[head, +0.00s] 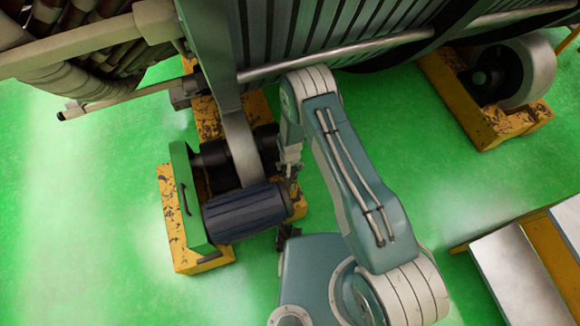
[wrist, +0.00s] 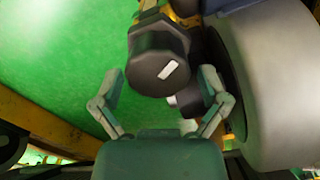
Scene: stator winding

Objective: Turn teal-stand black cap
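A black faceted cap (wrist: 160,58) with a white bar mark on its face is in the upper middle of the wrist view. The white bar is tilted. My gripper (wrist: 162,78) is open, with one finger to the left of the cap and one to the right. Gaps show between both fingers and the cap, and nothing is held. In the head view my gripper (head: 289,168) hangs beside the dark ribbed cylinder of the drive unit; I cannot make out the marked cap there. A green upright plate (head: 190,195) stands on a yellow base left of that cylinder.
A large grey wheel (wrist: 275,80) is close on the right in the wrist view. A slatted machine (head: 330,30) fills the top of the head view. Another wheel (head: 530,72) sits on a yellow block at right. Metal plates (head: 515,275) lie at lower right. Green floor is clear at left.

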